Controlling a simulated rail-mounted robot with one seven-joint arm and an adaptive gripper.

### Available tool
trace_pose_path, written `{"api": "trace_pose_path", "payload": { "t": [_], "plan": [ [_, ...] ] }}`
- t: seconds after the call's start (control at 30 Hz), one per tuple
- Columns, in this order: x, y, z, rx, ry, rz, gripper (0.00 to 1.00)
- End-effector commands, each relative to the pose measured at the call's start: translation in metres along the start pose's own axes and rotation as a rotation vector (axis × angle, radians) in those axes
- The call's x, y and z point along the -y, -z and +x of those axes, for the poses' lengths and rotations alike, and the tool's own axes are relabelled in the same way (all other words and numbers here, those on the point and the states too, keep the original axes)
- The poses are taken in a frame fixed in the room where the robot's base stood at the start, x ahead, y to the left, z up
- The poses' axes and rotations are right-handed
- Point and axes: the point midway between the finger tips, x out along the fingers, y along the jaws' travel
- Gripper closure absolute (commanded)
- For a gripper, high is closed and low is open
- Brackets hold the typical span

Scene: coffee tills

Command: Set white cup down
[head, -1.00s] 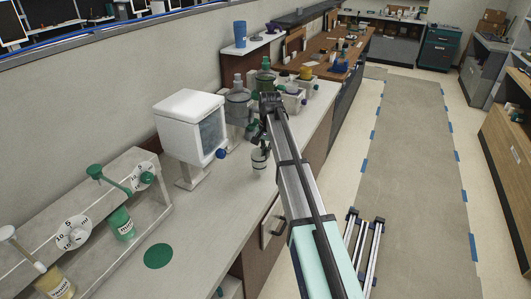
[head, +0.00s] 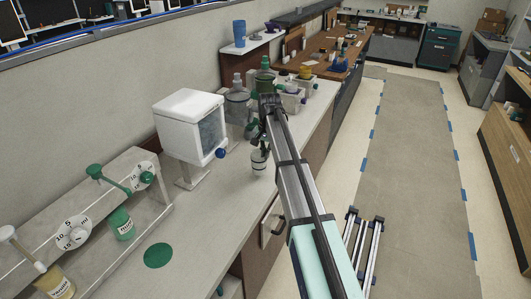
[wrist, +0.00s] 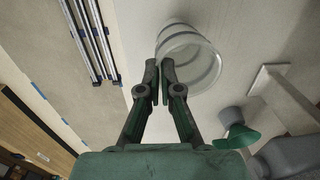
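The white cup (head: 258,163) is small in the head view, below my gripper near the counter's front edge. It also shows in the wrist view (wrist: 201,64), with its round open rim visible. My gripper (wrist: 160,69) has its two fingertips close together at the cup's near side, pinching its wall. In the head view, my gripper (head: 263,143) reaches down over the counter (head: 215,208). I cannot tell whether the cup's base touches the counter.
A white dispenser box (head: 190,125) with a blue knob stands left of the cup. A green disc (head: 158,255) lies on the clear counter nearer me. A rack with dials (head: 72,232) is at left. Grey containers and bottles (head: 237,103) stand behind the gripper.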

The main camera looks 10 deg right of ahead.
Motion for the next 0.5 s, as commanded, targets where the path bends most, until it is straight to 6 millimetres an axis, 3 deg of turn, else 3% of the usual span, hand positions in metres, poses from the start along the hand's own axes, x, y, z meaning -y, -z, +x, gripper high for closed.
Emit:
{"api": "trace_pose_path", "payload": {
  "t": [0.5],
  "plan": [
    [-0.001,0.000,0.017,-0.001,0.001,0.000,1.00]
  ]
}}
